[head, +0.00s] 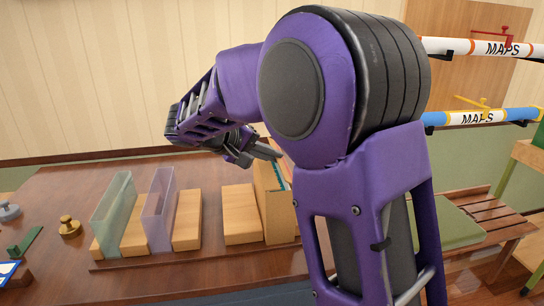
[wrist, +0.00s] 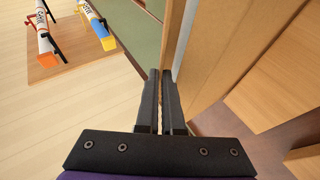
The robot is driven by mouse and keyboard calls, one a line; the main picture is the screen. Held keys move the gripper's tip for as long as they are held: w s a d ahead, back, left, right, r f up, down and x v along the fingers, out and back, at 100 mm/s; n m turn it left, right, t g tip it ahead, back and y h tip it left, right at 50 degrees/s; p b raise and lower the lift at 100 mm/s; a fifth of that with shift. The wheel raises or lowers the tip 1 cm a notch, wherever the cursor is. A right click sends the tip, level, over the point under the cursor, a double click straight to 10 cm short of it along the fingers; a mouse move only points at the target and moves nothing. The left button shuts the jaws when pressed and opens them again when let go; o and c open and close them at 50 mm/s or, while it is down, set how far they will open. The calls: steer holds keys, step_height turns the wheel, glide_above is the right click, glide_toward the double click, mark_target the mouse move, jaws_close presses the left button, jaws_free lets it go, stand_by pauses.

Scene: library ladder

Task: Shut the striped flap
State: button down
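No flap with stripes can be made out in either view. My gripper (head: 264,154) is at the upper edge of an upright tan wooden holder (head: 277,215) with a thin teal and white strip along its top. In the wrist view my gripper (wrist: 161,72) has its two dark fingers side by side with only a sliver between them, and I see nothing held. The tan panel edge (wrist: 171,35) runs up just beyond the fingertips; whether they touch it cannot be told. My arm hides much of the head view's centre right.
A brass weight (head: 69,227) is at left. Map tubes (head: 480,117) hang at right above a slatted bench (head: 490,222).

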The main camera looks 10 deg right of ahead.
steer(key=c, duration=1.3)
jaws_free()
steer(key=shift+a+r, duration=0.1)
steer(key=p+v, duration=0.2)
steer(key=v, duration=1.5)
steer(key=shift+s, duration=0.2)
